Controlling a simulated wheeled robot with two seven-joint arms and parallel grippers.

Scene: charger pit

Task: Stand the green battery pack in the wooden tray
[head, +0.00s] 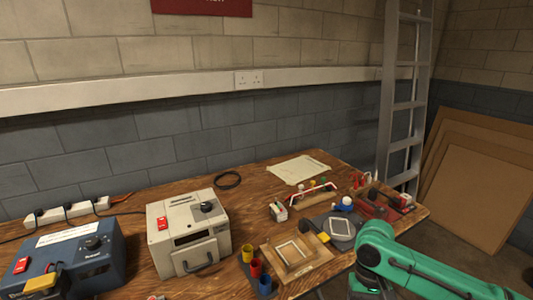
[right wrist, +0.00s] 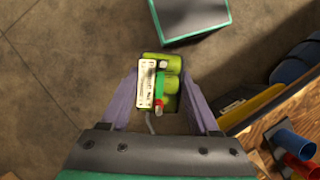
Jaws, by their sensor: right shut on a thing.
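The wooden tray (head: 318,260) lies near the front edge of the bench in the head view, with a pale square outline on it. The green battery pack (right wrist: 171,64), with green cells, a white label and a red-tipped lead, is between the purple fingers of my right gripper (right wrist: 160,98) in the right wrist view. The gripper is shut on it, over the concrete floor, off the bench edge. In the head view my right arm reaches in from the lower right; its gripper and the pack are out of that picture. My left gripper is in neither view.
Yellow, red and blue cups (head: 256,268) stand left of the tray. A round grey plate (head: 341,232) is at its right. A beige charger (head: 189,235) and a blue charger (head: 72,262) stand further left. A paper sheet (head: 298,169) lies behind. A ladder (head: 402,100) leans on the wall.

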